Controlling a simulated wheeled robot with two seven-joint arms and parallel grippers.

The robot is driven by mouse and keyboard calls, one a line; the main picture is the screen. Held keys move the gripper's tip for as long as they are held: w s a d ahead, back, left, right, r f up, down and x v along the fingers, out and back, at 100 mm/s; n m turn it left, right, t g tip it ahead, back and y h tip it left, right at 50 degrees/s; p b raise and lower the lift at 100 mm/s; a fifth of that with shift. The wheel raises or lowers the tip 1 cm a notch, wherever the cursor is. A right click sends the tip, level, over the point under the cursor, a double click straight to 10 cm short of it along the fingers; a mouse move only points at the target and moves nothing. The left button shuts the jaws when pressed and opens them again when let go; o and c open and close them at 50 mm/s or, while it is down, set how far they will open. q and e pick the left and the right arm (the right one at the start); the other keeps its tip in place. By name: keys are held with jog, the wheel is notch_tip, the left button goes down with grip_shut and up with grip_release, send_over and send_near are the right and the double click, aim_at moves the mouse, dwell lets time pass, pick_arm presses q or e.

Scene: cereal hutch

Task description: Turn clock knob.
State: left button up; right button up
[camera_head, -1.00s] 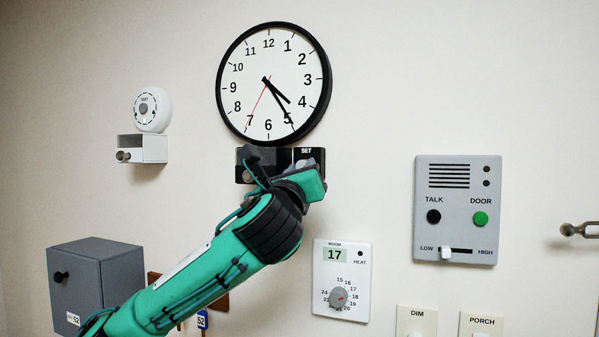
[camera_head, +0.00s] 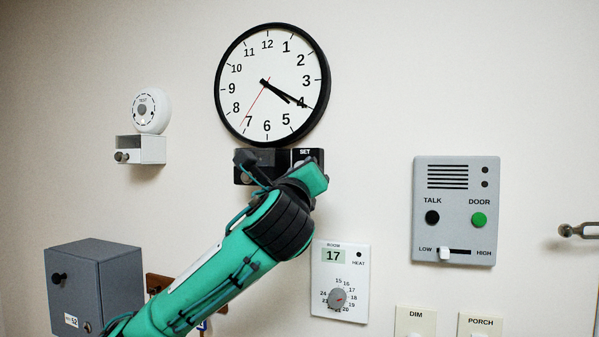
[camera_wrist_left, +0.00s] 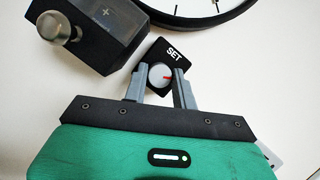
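The round black-rimmed wall clock (camera_head: 322,96) has its long hand at the 4 and its short hand just past the 4. Below it is a black SET panel (camera_head: 306,152), which also shows in the left wrist view (camera_wrist_left: 174,52). In the head view my left gripper (camera_head: 305,172) hides most of the knob. My right gripper is out of view.
A dark box with a round metal knob (camera_wrist_left: 63,27) sits just left of the SET panel, close to my gripper. A thermostat (camera_head: 341,282) is below right, and an intercom panel (camera_head: 456,211) is farther right. A grey cabinet (camera_head: 95,285) is lower left.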

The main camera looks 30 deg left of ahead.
pick_arm(q)
jog(key=shift+o, duration=0.3)
jog(key=shift+f, duration=0.1)
jog(key=b+v, duration=0.4)
jog(key=v, duration=0.9)
jog(key=shift+s+d, duration=0.2)
jog(key=shift+s, duration=0.1)
jog(key=shift+f, duration=0.15)
